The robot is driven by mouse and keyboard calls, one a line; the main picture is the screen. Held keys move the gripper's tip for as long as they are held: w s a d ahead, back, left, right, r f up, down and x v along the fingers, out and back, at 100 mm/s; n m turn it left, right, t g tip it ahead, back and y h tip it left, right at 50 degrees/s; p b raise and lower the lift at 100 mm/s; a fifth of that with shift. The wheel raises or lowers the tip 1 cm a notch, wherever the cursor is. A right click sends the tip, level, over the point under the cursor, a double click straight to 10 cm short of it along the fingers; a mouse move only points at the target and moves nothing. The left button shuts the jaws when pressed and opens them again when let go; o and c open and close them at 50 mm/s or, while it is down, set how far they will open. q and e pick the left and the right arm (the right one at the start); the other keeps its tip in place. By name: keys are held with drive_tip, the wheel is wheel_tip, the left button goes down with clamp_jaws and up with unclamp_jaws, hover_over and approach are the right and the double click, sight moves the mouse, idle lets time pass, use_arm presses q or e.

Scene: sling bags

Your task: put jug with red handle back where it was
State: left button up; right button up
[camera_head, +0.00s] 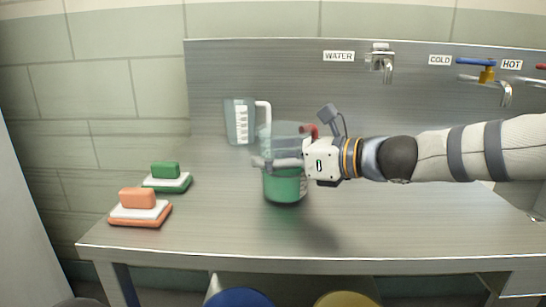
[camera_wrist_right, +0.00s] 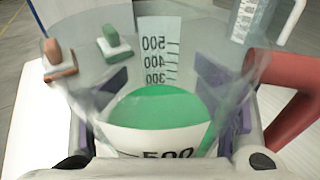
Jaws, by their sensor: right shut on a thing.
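The clear jug with the red handle (camera_head: 285,186) holds green liquid. My right gripper (camera_head: 276,163) is shut around its body, and the jug is upright over the steel counter, apparently a little above it, with a shadow to its lower right. The red handle (camera_head: 309,131) sticks out at the upper right, partly behind the gripper. In the right wrist view the jug (camera_wrist_right: 160,105) fills the space between the purple finger pads, with its scale marks visible and its red handle (camera_wrist_right: 290,95) at the right. My left gripper is not in view.
A second clear jug with a white handle (camera_head: 239,121) stands close behind, to the left. Orange (camera_head: 139,211) and green (camera_head: 167,178) brush-like blocks lie at the counter's left. Taps (camera_head: 382,65) are on the back panel. The front counter (camera_head: 230,235) is clear.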

drive_tip(key=shift+f, duration=0.1)
drive_tip(key=o, duration=1.7)
drive_tip(key=shift+o, duration=0.2)
drive_tip(key=shift+f, duration=0.1)
drive_tip(key=shift+d+r, duration=0.1)
drive_tip(key=shift+r, duration=0.2)
drive_tip(key=p+v, duration=0.1)
drive_tip(key=v, duration=1)
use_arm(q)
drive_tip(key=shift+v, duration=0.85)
use_arm(e)
drive_tip(key=shift+s+d, duration=0.25)
drive_tip(key=shift+d, duration=0.05)
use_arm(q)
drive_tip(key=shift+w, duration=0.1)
